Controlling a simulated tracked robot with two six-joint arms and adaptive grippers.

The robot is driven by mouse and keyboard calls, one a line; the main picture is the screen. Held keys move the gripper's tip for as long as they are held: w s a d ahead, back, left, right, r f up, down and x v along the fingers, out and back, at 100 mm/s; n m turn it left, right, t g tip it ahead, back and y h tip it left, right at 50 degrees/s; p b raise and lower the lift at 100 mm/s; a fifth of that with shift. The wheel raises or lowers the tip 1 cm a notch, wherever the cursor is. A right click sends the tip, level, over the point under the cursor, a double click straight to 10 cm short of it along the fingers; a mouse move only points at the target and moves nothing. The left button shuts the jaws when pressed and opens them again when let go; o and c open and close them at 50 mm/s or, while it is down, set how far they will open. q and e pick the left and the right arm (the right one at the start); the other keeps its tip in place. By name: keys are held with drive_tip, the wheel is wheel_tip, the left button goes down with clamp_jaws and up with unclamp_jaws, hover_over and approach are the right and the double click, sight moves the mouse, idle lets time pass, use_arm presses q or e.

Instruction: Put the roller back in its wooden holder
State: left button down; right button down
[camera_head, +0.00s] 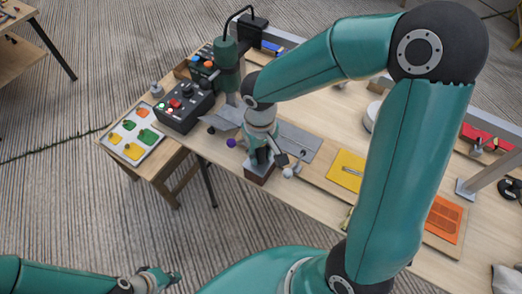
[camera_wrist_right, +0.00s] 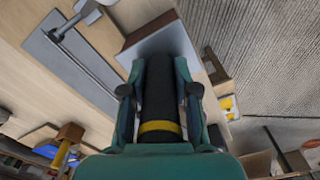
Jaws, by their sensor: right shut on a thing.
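In the right wrist view, my right gripper (camera_wrist_right: 160,88) is shut on the roller (camera_wrist_right: 158,105), a dark cylinder with a yellow band. The roller's far end points at a brown block with a pale grey face (camera_wrist_right: 178,42), which looks like the wooden holder. In the head view, my right gripper (camera_head: 263,153) is right above this brown holder (camera_head: 258,174) at the table's front edge. I cannot tell whether the roller's end touches or enters it; the fingers hide most of the roller there. My left gripper (camera_head: 162,279) is low at the left, away from the table, its jaws unclear.
A grey plate (camera_head: 298,138) lies behind the holder, with a yellow sheet (camera_head: 346,170) to its right. A black control box (camera_head: 184,107) and a tray of coloured pieces (camera_head: 132,135) are at the left. A small purple ball (camera_head: 231,143) is close by.

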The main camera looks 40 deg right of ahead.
drive_tip(key=shift+f, duration=0.15)
drive_tip(key=shift+c, duration=0.8)
unclamp_jaws()
drive_tip(key=shift+s, duration=0.1)
drive_tip(key=shift+r+p, duration=2.9)
drive_tip(key=shift+r, duration=1.15)
drive_tip(key=shift+f, duration=0.1)
